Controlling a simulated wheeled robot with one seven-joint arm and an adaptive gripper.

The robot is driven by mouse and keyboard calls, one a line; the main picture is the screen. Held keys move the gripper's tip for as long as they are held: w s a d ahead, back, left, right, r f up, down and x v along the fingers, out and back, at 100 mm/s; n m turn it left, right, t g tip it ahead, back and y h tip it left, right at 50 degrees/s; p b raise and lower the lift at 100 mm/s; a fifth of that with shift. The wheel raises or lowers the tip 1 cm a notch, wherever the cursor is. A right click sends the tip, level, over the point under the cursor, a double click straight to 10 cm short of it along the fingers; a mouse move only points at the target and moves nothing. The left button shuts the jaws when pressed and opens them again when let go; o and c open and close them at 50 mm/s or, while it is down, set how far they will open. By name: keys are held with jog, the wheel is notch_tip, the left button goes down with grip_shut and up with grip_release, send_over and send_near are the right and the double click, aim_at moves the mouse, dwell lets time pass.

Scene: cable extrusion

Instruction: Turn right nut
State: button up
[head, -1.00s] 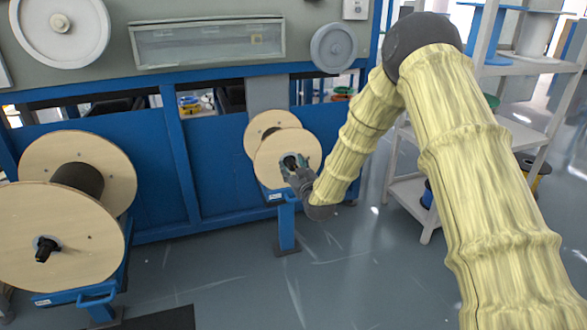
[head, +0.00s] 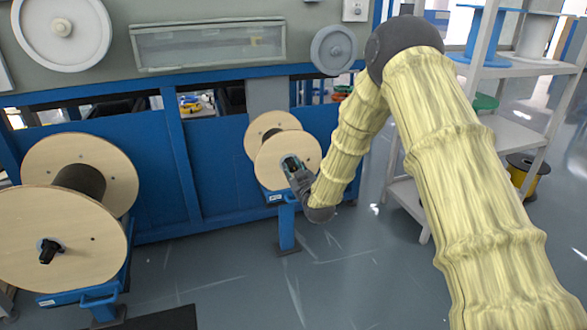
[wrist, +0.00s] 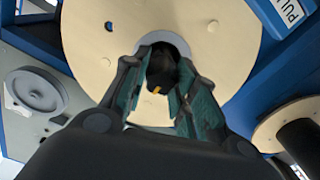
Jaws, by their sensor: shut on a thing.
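The right nut (wrist: 161,72) is a dark knob with a small orange mark, at the hub of the small wooden spool (head: 272,172). In the wrist view it sits between the two green-lined fingers of my gripper (wrist: 160,85), which is shut on it. In the head view my gripper (head: 292,166) is at the front face of that spool and hides the nut. The spool's pale disc (wrist: 90,60) fills the upper middle of the wrist view.
A large wooden spool (head: 100,262) with its own black nut (head: 48,250) stands at the left on a blue stand. The small spool rests on a blue post (head: 287,222). A white shelf rack (head: 515,132) stands at the right. The grey floor between the stands is clear.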

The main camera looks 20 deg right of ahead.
jog(key=o, duration=1)
jog(key=s, duration=1.2)
jog(key=shift+d, duration=0.25)
